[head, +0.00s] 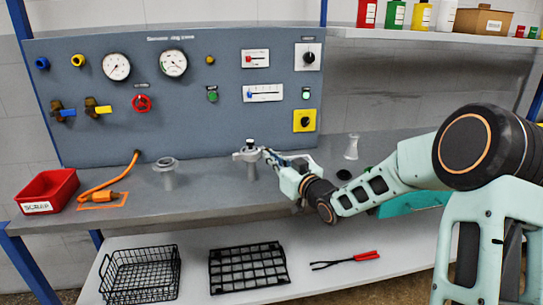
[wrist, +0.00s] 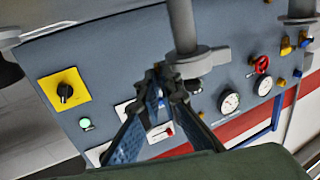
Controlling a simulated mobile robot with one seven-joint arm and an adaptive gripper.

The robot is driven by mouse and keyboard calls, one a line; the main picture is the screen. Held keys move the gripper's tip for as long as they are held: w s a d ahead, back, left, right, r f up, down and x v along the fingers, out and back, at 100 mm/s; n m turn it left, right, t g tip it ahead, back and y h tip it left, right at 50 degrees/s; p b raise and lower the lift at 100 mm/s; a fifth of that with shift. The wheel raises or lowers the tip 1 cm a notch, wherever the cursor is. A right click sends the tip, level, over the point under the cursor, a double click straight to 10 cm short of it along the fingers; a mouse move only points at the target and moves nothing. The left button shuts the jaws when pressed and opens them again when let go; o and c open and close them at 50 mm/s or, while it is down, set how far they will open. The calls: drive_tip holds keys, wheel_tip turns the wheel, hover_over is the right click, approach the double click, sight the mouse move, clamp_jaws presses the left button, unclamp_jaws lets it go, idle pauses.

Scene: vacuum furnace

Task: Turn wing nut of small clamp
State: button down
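The small clamp (head: 247,155) is a grey ring around the top of a short grey pipe stub (head: 251,170) on the bench, with a black-and-white piece standing on top. In the wrist view, which is turned over, the clamp (wrist: 203,62) sits around the pipe stub (wrist: 183,25). My gripper (head: 266,152) reaches in from the right, its fingertips at the clamp's right side. In the wrist view my gripper's fingertips (wrist: 166,83) are close together beside the clamp's end. The wing nut is not clearly visible there; I cannot tell whether the fingers touch or grip it.
A second pipe stub (head: 166,170) stands to the left, near an orange hose tool (head: 108,197) and a red scrap bin (head: 47,191). A white funnel-shaped part (head: 352,147) stands behind my arm. The gauge panel (head: 200,115) rises close behind the clamp.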

idle(0.3)
drive_tip(key=c, duration=2.4)
unclamp_jaws()
drive_tip(key=v, duration=1.2)
